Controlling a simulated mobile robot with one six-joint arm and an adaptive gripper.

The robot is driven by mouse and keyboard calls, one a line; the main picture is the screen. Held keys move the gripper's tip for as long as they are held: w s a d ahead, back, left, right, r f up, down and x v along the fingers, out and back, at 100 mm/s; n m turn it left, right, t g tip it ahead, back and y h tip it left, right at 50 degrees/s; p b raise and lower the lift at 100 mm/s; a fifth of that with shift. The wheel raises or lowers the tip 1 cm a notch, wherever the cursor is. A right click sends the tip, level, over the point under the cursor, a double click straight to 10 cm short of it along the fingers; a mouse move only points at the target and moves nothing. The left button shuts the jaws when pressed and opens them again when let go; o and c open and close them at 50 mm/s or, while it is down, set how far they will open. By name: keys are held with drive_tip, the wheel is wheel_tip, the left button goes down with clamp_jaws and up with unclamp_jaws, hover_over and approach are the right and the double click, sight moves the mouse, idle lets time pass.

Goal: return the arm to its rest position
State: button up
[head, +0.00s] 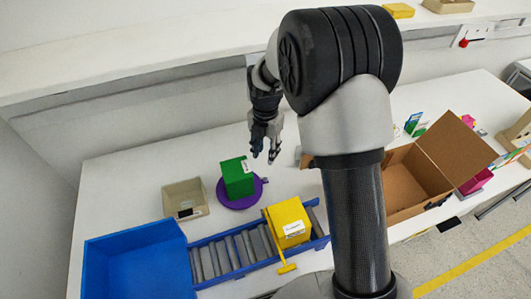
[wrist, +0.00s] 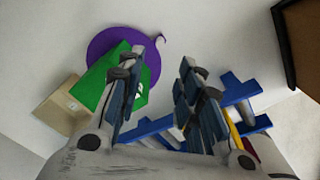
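My gripper (head: 265,153) hangs over the table, up and to the right of the green box in the head view, with its fingers pointing down. Its fingers stand apart with nothing between them, as the wrist view (wrist: 173,52) shows. My arm rises in front of the camera and hides part of the table. The green box (head: 238,178) stands on a purple round turntable (head: 256,196) with a small handle at its right. My gripper is apart from both. They also show in the wrist view, the green box (wrist: 98,80) partly behind a finger.
A beige bin (head: 185,199) stands left of the turntable. A yellow box (head: 287,219) sits on the blue-railed roller conveyor (head: 222,258), beside a blue bin (head: 137,262). An open cardboard box (head: 413,178) stands right of my arm. A wall switch box with a red knob (head: 463,43) is at the back right.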

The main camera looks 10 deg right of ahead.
idle(0.3)
drive_tip(key=s+d+r+m+t, duration=0.1)
drive_tip(key=s+r+m, duration=0.5)
drive_tip(key=r+m, duration=0.15)
drive_tip(key=s+d+r+m+t, duration=0.1)
drive_tip(key=s+d+r+m, duration=0.1)
drive_tip(key=s+r+m, duration=0.55)
drive_tip(key=s+d+r+m+t, duration=0.1)
drive_tip(key=s+r+m, duration=0.4)
drive_tip(key=s+m, duration=0.8)
drive_tip(key=shift+s+t, duration=0.8)
drive_tip(key=shift+s, duration=0.35)
